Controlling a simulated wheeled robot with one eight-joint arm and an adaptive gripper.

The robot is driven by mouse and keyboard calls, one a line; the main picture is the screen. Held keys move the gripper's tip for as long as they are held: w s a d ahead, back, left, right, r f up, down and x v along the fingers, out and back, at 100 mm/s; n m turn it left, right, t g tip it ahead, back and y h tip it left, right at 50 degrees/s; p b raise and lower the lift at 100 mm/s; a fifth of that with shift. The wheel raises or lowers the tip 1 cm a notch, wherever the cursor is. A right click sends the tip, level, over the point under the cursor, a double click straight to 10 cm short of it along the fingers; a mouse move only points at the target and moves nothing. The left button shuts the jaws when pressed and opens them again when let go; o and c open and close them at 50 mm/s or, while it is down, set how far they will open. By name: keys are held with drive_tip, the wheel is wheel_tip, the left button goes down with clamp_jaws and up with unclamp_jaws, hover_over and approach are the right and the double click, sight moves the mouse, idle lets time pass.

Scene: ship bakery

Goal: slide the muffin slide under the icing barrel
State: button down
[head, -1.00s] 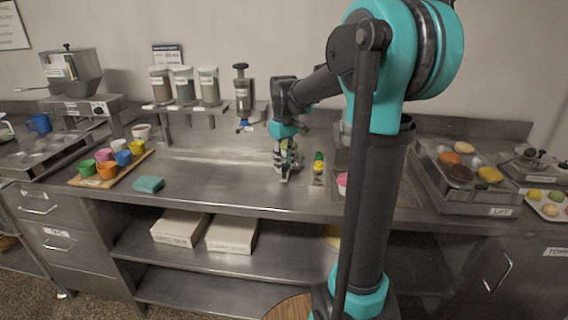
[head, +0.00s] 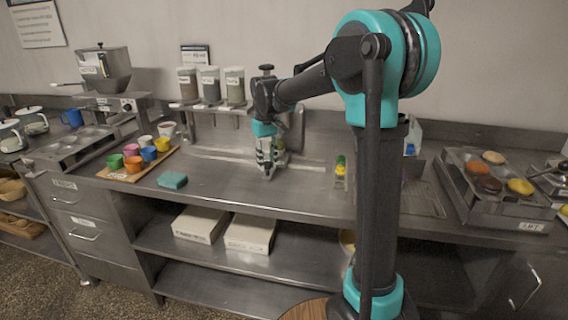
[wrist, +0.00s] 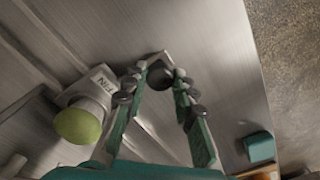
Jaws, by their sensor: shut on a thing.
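My gripper (head: 267,174) is low over the steel counter, just in front of the icing barrel. In the wrist view its fingers (wrist: 160,82) are shut around a dark round knob (wrist: 160,75) at the end of a metal piece labelled "TIN", which looks like the muffin slide (wrist: 102,82). A green-topped muffin (wrist: 78,124) sits on the slide; it shows partly behind the gripper in the head view (head: 281,146). The icing barrel's dark top knob (head: 267,67) shows above my arm; its body and nozzle are mostly hidden by the arm.
A teal sponge (head: 172,180) and a board (head: 106,173) with several coloured cups lie to the left. Three labelled canisters (head: 211,84) stand on a shelf behind. A small strip with green and yellow items (head: 340,172) lies to the right, near a metal muffin tray (head: 470,207).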

drive_tip(key=shift+w+a, duration=0.3)
drive_tip(key=shift+a, duration=0.6)
drive_tip(key=shift+w+a, duration=0.3)
drive_tip(key=shift+a, duration=0.6)
drive_tip(key=c, duration=1.2)
unclamp_jaws()
wheel_tip(320, 180, up, 12)
